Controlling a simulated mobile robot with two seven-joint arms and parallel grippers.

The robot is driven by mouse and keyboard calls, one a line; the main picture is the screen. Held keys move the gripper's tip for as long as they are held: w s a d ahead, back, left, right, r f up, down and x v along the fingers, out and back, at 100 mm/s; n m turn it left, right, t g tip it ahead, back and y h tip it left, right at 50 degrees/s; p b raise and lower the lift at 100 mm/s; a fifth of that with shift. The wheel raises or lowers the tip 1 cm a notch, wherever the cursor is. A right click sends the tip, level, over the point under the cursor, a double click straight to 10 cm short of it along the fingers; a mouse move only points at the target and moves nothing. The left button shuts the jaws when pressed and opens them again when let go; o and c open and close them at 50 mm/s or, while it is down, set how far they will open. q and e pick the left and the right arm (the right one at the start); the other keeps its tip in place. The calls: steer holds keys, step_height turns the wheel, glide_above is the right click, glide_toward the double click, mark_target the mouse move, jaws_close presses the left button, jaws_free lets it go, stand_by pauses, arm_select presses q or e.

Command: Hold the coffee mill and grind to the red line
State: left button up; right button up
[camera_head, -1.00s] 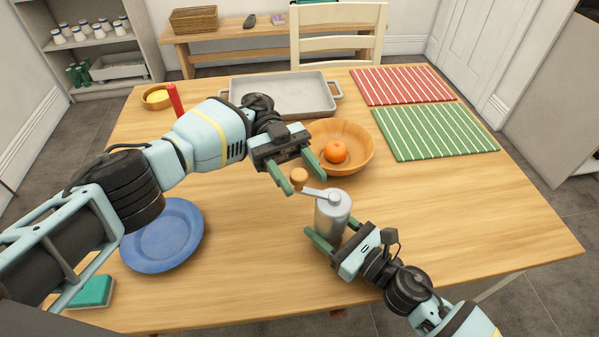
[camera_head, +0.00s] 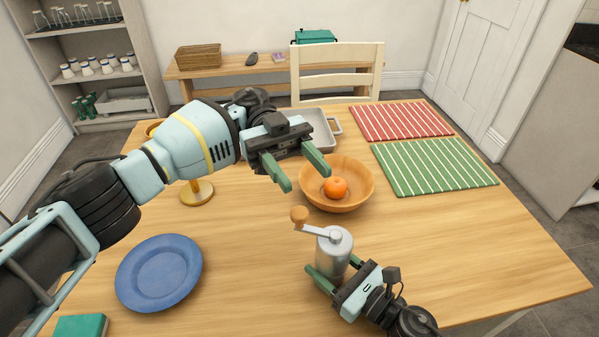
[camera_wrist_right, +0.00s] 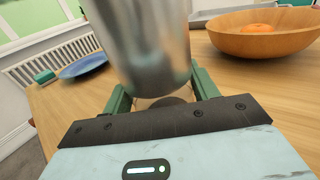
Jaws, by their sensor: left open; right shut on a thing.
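The coffee mill (camera_head: 334,252) is a silver metal cylinder with a crank arm and a wooden knob (camera_head: 299,214) pointing left. It stands upright near the front of the table. My right gripper (camera_head: 334,282) is shut on its body; the right wrist view shows the metal body (camera_wrist_right: 148,45) between the green fingers. My left gripper (camera_head: 306,173) is open and empty, above and behind the knob and apart from it. No red line shows on the mill.
A wooden bowl (camera_head: 350,203) with an orange (camera_head: 335,187) stands just behind the mill. A blue plate (camera_head: 159,272) lies at left. A grey tray (camera_head: 325,128) is partly hidden behind my left arm. Red (camera_head: 401,121) and green (camera_head: 434,167) striped mats lie at right.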

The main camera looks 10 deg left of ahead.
arm_select(q)
steer(key=shift+a+f, duration=0.1)
steer(key=shift+f, duration=0.2)
steer(key=c, duration=0.5)
steer(key=shift+f+n+h, duration=0.3)
steer(key=shift+f+h, duration=0.05)
steer(key=shift+h, duration=0.25)
steer(key=shift+c, duration=1.3)
steer(key=a+f+n+t+h, duration=0.1)
steer(key=t+h, duration=0.1)
steer(key=a+f+n+t+h, duration=0.1)
steer(key=f+n+t+h, duration=0.1)
steer(key=a+f+n+t+h, duration=0.1)
steer(key=f+n+t+h, duration=0.1)
steer(key=h, duration=0.1)
steer(key=shift+s+a, duration=0.35)
steer(key=shift+s, duration=0.05)
jaws_close()
steer(key=s+a+f+n+t+y, duration=0.25)
steer(key=s+a+n+t, duration=0.25)
steer(key=a+n+t, duration=0.9)
steer(key=s+d+m+t+y, duration=0.1)
steer(key=s+d+t+y, duration=0.2)
steer(key=s+t, duration=0.1)
steer(key=shift+s+d+r+m+y, duration=0.15)
steer(key=shift+s+r+m+y, duration=0.2)
steer(key=shift+s, duration=0.45)
